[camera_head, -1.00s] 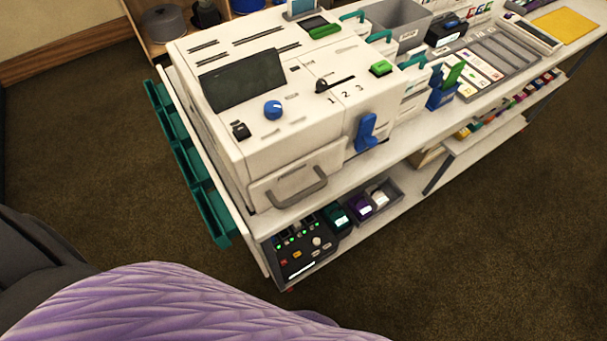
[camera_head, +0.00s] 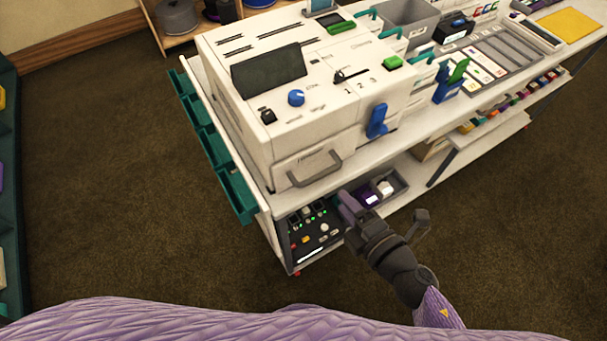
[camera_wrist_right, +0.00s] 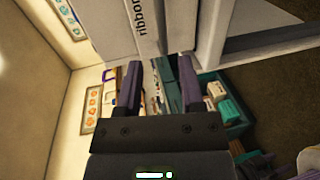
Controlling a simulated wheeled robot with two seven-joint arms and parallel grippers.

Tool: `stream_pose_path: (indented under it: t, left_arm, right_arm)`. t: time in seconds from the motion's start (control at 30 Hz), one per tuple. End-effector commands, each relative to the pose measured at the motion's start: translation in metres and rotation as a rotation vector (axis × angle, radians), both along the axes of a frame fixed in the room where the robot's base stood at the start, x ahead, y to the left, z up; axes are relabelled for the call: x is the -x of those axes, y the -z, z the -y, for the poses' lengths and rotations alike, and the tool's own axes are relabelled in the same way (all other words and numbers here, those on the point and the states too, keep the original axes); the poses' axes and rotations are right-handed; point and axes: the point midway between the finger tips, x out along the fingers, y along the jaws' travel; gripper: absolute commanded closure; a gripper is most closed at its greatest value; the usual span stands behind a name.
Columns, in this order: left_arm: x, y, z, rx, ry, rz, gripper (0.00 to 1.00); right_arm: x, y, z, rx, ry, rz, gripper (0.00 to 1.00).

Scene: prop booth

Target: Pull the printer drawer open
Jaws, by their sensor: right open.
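The white printer (camera_head: 285,100) stands on the near left end of the white cart. Its drawer front (camera_head: 300,170) faces me, looks closed, and carries a curved grey handle (camera_head: 318,172). My right gripper (camera_head: 346,202) is below and to the right of the handle, apart from it in the picture, in front of the lower shelf. In the right wrist view its two fingers (camera_wrist_right: 160,80) are spread with nothing held between them. A white panel lettered "ribbon" (camera_wrist_right: 130,25) lies beyond the fingertips there. My left gripper is not in view.
The cart's lower shelf holds a black control box (camera_head: 312,235) and a grey bin (camera_head: 392,182). Teal trays (camera_head: 215,150) hang on the cart's left side. A blue lever (camera_head: 377,120) sits right of the drawer. The carpet in front is clear.

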Motion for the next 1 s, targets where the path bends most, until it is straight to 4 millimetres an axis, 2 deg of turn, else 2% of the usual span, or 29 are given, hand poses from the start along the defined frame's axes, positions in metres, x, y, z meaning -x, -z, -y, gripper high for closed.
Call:
stream_pose_path:
  t: [0.2,0.4,0.77,0.87,1.0]
  left_arm:
    - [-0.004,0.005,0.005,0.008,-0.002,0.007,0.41]
    - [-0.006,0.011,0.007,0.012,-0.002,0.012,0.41]
    - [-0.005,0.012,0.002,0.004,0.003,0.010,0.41]
    - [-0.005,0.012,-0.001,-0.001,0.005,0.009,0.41]
    - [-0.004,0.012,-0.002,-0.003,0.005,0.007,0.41]
  right_arm:
    - [-0.041,0.012,-0.029,-0.002,0.002,0.001,0.51]
    - [-0.067,0.020,-0.048,-0.003,0.005,-0.002,0.51]
    - [-0.074,0.020,-0.053,-0.003,0.005,-0.005,0.51]
    - [-0.074,0.021,-0.053,-0.003,0.005,-0.005,0.68]
    - [-0.074,0.021,-0.053,-0.003,0.005,-0.005,0.98]
